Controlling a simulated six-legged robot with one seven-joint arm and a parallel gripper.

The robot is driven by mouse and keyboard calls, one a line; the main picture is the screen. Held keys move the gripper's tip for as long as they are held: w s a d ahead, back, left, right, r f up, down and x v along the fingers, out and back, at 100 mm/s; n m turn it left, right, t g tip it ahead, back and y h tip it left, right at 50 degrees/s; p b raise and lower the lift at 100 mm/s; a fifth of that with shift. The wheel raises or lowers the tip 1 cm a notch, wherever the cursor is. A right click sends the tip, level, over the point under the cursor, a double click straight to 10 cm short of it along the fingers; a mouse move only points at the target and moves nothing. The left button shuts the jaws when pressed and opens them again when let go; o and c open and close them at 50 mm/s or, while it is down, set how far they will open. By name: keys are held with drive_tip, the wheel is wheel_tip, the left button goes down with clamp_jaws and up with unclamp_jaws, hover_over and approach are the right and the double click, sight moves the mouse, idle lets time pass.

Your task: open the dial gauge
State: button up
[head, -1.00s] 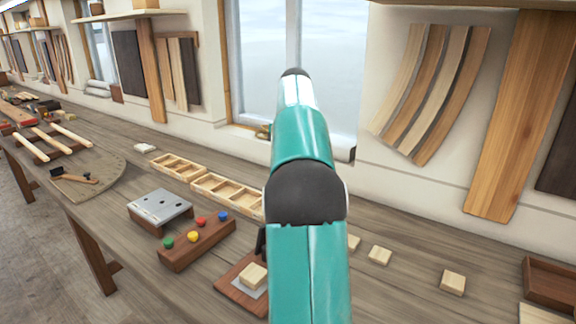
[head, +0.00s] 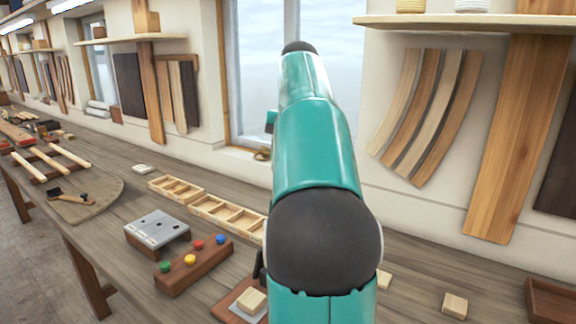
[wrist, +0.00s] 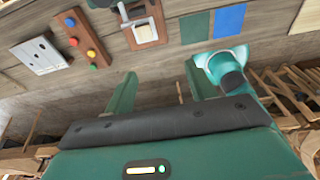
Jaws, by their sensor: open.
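What looks like the dial gauge is a stand with a dark upright part, on a brown wooden base (head: 230,306) with a pale block on it, partly behind my arm in the head view. In the wrist view the base (wrist: 158,33) and a grey upright part (wrist: 124,14) show at the top edge. Its dial face is not visible. My gripper (wrist: 160,70) is open and empty, its two green fingers apart, with bare bench between them. The gauge is beyond the fingertips and not touched. My arm hides the gripper in the head view.
A brown block with coloured knobs (head: 196,266) and a grey slotted plate (head: 157,228) stand left of the gauge. Pale divided trays (head: 228,214) lie behind. Small blocks lie right. Blue (wrist: 229,20) and green (wrist: 195,26) patches lie beside the gauge.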

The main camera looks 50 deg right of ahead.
drive_tip(key=shift+s+a+r, duration=0.4)
drive_tip(key=shift+s+a, duration=0.25)
drive_tip(key=shift+s+a+r, duration=0.4)
drive_tip(key=shift+s+a, duration=0.2)
drive_tip(key=shift+s, duration=0.05)
drive_tip(key=shift+w+a, duration=0.1)
